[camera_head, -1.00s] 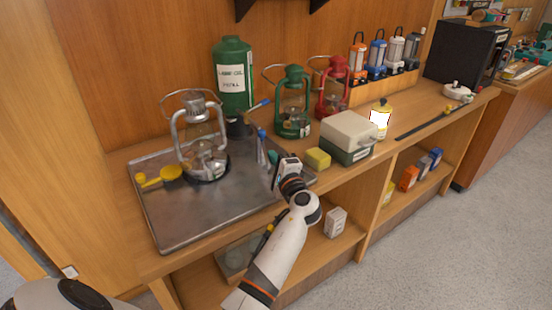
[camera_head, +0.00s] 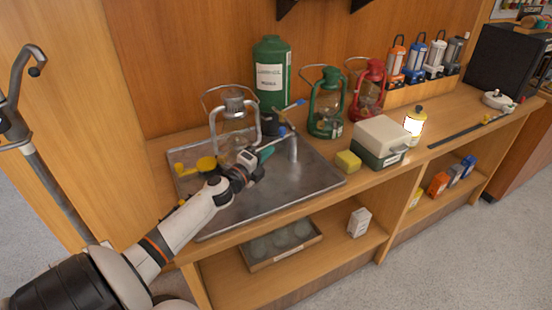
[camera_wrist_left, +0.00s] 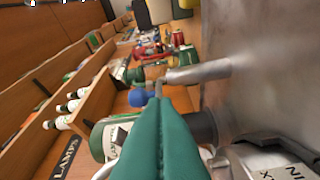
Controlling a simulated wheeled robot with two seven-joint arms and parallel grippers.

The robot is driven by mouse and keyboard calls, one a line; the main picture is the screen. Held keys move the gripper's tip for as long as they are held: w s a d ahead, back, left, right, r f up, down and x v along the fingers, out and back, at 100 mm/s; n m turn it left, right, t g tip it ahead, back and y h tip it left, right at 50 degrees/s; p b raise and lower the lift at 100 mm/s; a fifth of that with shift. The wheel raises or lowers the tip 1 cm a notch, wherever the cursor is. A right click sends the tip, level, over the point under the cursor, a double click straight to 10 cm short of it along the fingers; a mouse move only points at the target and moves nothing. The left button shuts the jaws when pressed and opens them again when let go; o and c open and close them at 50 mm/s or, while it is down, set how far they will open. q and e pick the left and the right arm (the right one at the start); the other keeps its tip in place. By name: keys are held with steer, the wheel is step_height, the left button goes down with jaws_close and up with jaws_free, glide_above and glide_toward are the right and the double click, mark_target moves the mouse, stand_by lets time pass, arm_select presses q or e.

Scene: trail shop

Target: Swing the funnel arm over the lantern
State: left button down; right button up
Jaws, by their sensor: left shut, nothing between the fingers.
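A silver lantern (camera_head: 233,106) with a wire bail stands upright on the metal tray (camera_head: 315,180) on the counter. A grey post (camera_head: 292,150) rises from the tray right of it. My left gripper (camera_head: 265,154) is shut and empty, just in front of and below this arm. Its teal fingers (camera_wrist_left: 160,145) fill the left wrist view, beside the post (camera_wrist_left: 197,72) and a blue knob (camera_wrist_left: 140,97).
A green oil can (camera_head: 271,75) stands behind the tray. Green (camera_head: 326,105) and red (camera_head: 369,90) lanterns, a yellow block (camera_head: 348,161) and a grey-green box (camera_head: 381,140) are to the right. A grey pole (camera_head: 60,190) stands far left.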

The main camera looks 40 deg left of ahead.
arm_select(q)
steer(key=shift+a+f+m+h+b, duration=0.1)
steer(key=shift+a+m+h+b, duration=0.25)
steer(key=shift+a+m+h, duration=0.4)
steer(key=shift+w+a+h+b, duration=0.15)
steer(key=shift+a+h+b, duration=0.15)
steer(key=shift+a, duration=0.35)
steer(key=shift+a+r, duration=0.1)
steer(key=shift+r, duration=0.1)
steer(key=shift+f, duration=0.1)
